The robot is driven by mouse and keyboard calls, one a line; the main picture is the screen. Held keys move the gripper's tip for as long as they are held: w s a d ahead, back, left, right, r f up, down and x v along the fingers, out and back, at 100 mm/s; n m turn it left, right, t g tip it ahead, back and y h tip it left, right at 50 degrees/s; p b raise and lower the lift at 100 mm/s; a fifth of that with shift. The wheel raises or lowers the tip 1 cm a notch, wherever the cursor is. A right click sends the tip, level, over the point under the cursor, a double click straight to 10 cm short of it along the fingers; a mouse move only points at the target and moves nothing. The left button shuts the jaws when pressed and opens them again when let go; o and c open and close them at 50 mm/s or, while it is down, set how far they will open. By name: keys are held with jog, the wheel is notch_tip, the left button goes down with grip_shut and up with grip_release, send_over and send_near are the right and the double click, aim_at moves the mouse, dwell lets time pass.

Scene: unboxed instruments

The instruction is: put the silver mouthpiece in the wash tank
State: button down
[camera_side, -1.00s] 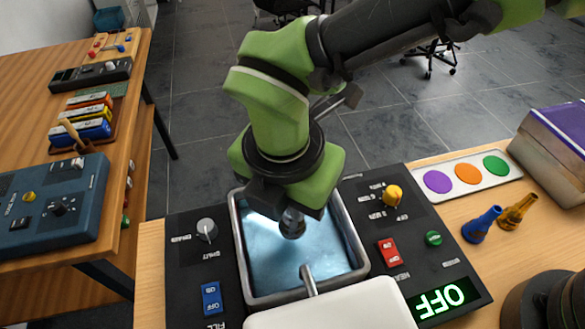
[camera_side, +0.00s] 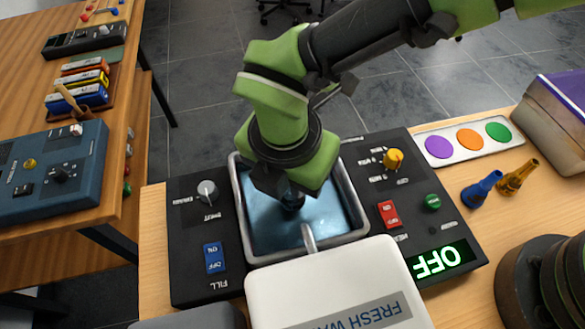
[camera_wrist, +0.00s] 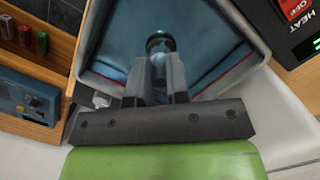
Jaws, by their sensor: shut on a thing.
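The wash tank (camera_side: 361,226) is a metal-rimmed basin with bluish water, set in a black control panel. My gripper (camera_wrist: 160,72) is shut on the silver mouthpiece (camera_wrist: 160,42), whose round end shows beyond the fingertips in the wrist view and looks dark in the shade. In the side view, my gripper points down inside the tank's outline, and the mouthpiece is mostly hidden in shadow. I cannot tell whether it touches the water.
A tap spout (camera_side: 309,238) reaches over the tank's near rim from a white container (camera_side: 330,285). Knobs and switches flank the tank.

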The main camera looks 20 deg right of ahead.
jog(key=shift+f, duration=0.4)
jog(key=c, duration=1)
grip_release()
jog(key=r, duration=0.6)
jog(key=s+a+r, duration=0.1)
jog(key=r, duration=0.3)
